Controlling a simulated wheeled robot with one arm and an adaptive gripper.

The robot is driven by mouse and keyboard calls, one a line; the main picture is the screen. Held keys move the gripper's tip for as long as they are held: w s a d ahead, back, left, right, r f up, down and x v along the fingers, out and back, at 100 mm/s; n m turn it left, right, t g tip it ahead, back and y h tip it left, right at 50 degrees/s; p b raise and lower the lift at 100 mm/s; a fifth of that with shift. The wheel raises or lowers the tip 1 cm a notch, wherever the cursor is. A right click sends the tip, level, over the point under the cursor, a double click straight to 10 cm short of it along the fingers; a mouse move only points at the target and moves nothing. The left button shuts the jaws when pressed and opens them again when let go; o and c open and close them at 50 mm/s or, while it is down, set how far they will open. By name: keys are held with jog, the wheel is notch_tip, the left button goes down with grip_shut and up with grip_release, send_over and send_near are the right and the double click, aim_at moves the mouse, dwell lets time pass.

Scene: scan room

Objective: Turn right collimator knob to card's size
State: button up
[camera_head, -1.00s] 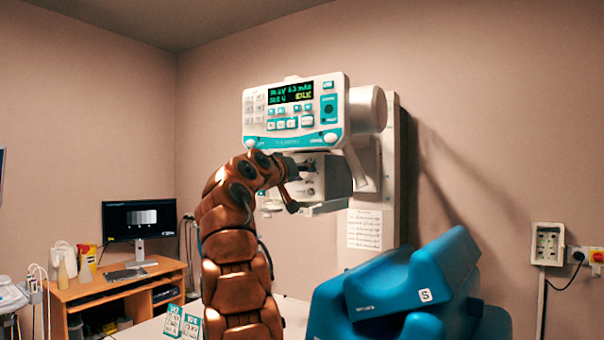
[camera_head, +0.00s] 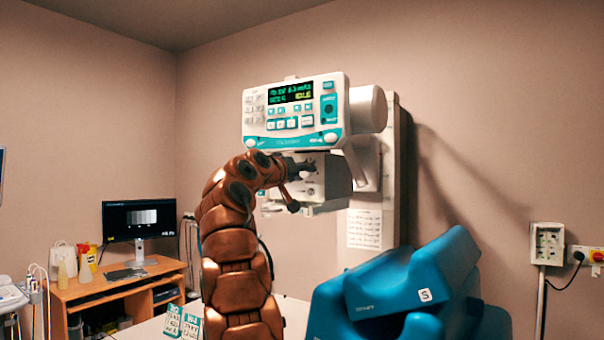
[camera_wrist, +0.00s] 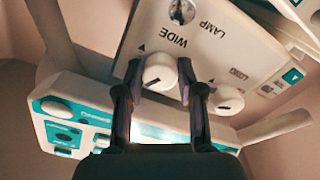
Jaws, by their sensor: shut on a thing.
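The collimator (camera_head: 334,180) hangs under the white and teal control console. In the wrist view its panel (camera_wrist: 215,55) appears upside down, with a lamp button, a "WIDE" label and two white knobs. My gripper (camera_wrist: 160,68) has its two dark fingers on either side of the knob by "WIDE" (camera_wrist: 160,74), shut on it. This is the right knob when the panel is read upright. The other knob (camera_wrist: 228,99) stands free beside the finger. In the head view my gripper (camera_head: 305,172) is at the collimator front. Small cards (camera_head: 173,320) stand on the table, their writing unreadable.
The console (camera_head: 292,113) is just above my gripper. A blue padded positioner (camera_head: 400,290) stands at the lower right. A desk (camera_head: 120,290) with a monitor is at the left. A paper chart (camera_head: 364,228) hangs on the column behind.

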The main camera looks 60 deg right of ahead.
jog(key=o, duration=1.1)
jog(key=shift+o, duration=0.2)
jog(key=shift+a, duration=0.1)
jog(key=a, duration=1.1)
jog(key=shift+s+a, duration=0.3)
jog(key=shift+a, duration=0.1)
